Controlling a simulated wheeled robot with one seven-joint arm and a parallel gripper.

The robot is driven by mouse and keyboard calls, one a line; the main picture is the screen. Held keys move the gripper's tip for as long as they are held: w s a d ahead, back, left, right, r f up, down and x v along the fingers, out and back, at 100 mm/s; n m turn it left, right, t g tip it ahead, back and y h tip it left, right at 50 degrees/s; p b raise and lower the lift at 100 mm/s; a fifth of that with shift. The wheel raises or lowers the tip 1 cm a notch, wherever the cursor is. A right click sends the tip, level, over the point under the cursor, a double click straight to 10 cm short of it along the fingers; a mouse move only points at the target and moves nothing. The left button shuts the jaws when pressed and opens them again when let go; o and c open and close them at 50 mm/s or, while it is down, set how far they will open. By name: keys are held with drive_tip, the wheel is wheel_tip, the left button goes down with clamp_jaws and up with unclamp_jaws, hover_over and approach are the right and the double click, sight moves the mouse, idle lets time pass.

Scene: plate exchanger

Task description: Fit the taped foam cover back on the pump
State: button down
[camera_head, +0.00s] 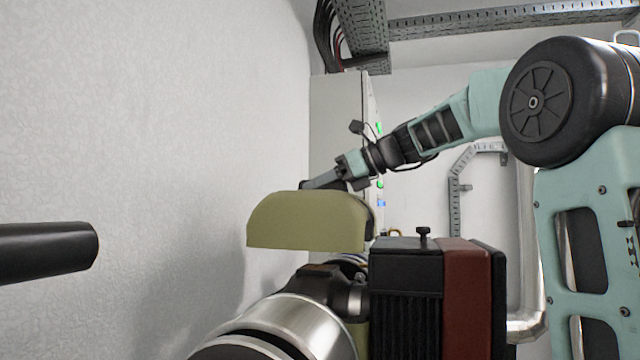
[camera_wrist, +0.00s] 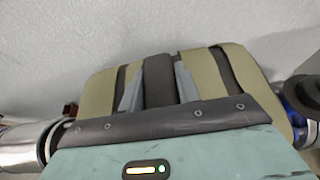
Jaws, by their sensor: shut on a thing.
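The foam cover (camera_head: 305,222) is an olive, round-topped shell with dark tape bands. It is held in the air above the pump (camera_head: 318,283), a dark body behind a silver cylinder. My gripper (camera_head: 308,186) reaches in from the right and is shut on the top of the cover. In the wrist view, the two grey fingertips of my gripper (camera_wrist: 159,85) close on the dark middle band of the cover (camera_wrist: 97,95). A gap shows between the cover's lower edge and the pump in the head view. The inside of the cover is hidden.
A black and red finned box (camera_head: 465,290) with a knob stands right of the pump. A black pipe end (camera_head: 50,252) juts in at left. A grey cabinet (camera_head: 335,120) stands behind. The white wall (camera_head: 150,110) lies left, with free room before it.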

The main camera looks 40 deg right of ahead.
drive_tip(key=shift+f, duration=0.4)
drive_tip(key=shift+f+b, duration=0.85)
drive_tip(key=shift+f, duration=0.1)
drive_tip(key=shift+f, duration=0.1)
drive_tip(key=shift+f, duration=0.35)
drive_tip(key=shift+s+f, duration=0.1)
drive_tip(key=shift+f, duration=1.15)
drive_tip(key=shift+d, duration=0.1)
drive_tip(key=shift+f, duration=0.3)
